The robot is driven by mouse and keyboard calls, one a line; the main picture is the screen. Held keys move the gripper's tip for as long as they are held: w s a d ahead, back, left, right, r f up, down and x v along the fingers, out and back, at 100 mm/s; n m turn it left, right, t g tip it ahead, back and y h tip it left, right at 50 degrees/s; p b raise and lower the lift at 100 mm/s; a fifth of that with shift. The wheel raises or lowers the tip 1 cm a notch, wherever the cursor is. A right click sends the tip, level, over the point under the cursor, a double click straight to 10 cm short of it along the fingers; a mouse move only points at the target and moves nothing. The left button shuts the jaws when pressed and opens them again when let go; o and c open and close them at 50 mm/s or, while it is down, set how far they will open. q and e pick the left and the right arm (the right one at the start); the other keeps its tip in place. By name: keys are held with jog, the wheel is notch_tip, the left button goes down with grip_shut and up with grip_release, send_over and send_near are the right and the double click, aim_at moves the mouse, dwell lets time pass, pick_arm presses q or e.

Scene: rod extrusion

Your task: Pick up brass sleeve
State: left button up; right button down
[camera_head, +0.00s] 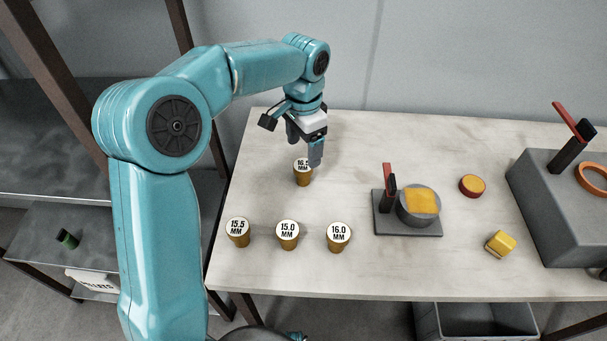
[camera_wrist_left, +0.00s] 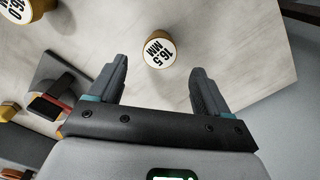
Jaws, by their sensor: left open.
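Several brass sleeves with white labelled tops stand upright on the table. The 16.5 MM sleeve (camera_head: 303,176) stands at the back, partly hidden by my left gripper (camera_head: 309,160). In front stand the 15.5 MM sleeve (camera_head: 238,233), the 15.0 MM sleeve (camera_head: 288,235) and the 16.0 MM sleeve (camera_head: 339,238). In the left wrist view my left gripper (camera_wrist_left: 160,82) is open and empty. The 16.5 MM sleeve (camera_wrist_left: 158,54) lies ahead of the gap between its fingers, apart from them. My right gripper is not in view.
A grey fixture (camera_head: 407,224) with a red-handled clamp and a yellow piece stands mid-table. Right of it lie a round red-rimmed piece (camera_head: 472,185) and a yellow block (camera_head: 500,243). A large grey machine (camera_head: 560,215) fills the right side. A grey bin (camera_head: 475,321) is below the table.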

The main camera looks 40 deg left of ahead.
aim_at(304, 165)
pick_arm(q)
notch_tip(304, 165, down, 9)
jog(key=shift+r+b, duration=0.2)
jog(key=shift+b, duration=0.15)
jog(key=shift+r, duration=0.1)
jog(key=c, duration=1.3)
